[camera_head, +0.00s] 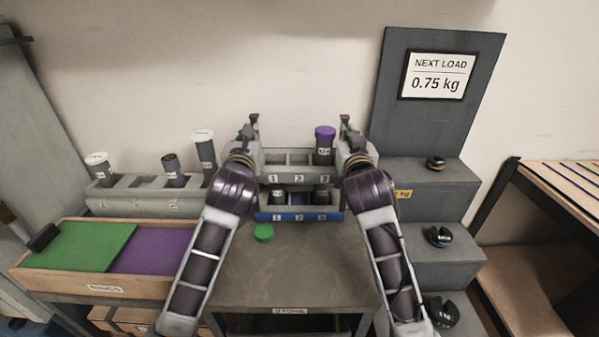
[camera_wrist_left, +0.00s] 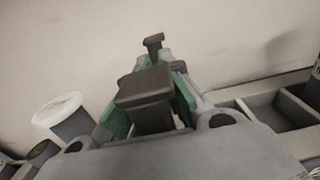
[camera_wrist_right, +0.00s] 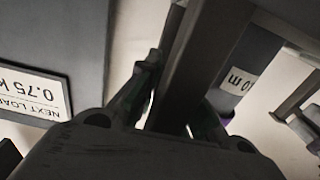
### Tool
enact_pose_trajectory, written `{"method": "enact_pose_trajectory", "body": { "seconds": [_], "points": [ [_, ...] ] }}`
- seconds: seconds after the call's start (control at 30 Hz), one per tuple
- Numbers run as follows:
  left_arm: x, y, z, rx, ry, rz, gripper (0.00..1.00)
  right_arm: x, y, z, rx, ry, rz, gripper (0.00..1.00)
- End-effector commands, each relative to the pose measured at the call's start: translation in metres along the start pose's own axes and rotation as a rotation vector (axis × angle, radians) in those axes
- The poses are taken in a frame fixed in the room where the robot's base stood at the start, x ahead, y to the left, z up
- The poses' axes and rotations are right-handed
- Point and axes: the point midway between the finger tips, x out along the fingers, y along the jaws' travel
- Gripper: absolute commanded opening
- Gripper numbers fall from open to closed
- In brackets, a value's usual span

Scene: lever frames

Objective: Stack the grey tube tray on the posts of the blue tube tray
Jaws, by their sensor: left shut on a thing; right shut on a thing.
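The grey tube tray (camera_head: 297,179), with compartments 1, 2 and 3, is held level between my two grippers. A purple-capped tube (camera_head: 324,146) stands in its compartment 3; 1 and 2 look empty. My left gripper (camera_head: 250,132) is shut on its left end, where a dark grip piece (camera_wrist_left: 147,92) shows between green pads. My right gripper (camera_head: 346,132) is shut on its right end (camera_wrist_right: 192,65). The blue tube tray (camera_head: 299,216) sits on the table below, with dark tubes in 1 and 3. Its posts are hidden, so I cannot tell whether the trays touch.
A green cap (camera_head: 263,233) lies on the table (camera_head: 295,270) in front. A grey rack (camera_head: 140,205) with several tubes and a wooden tray (camera_head: 95,288) with green and purple panels are at left. Dark steps (camera_head: 425,222) holding weights stand close at right.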

Motion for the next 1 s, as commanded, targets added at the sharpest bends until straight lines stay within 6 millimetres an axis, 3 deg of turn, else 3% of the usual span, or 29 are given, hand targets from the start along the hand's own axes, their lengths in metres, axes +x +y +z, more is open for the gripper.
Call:
{"method": "enact_pose_trajectory", "body": {
  "seconds": [0.17,0.2,0.37,1.0],
  "points": [
    [0.002,0.002,-0.01,0.004,0.009,0.006,0.0,0.001,0.003,0.005,-0.001,-0.001,0.006,0.0],
    [0.002,0.002,-0.012,0.004,0.013,0.006,0.11,0.001,0.003,0.006,-0.001,-0.004,0.007,0.11],
    [0.003,0.001,-0.013,0.005,0.014,0.004,0.3,0.001,0.002,0.005,-0.001,-0.003,0.005,0.3],
    [-0.009,-0.001,-0.013,0.004,0.015,0.001,0.3,0.0,0.0,0.005,0.0,-0.002,0.001,0.3]
  ]
}}
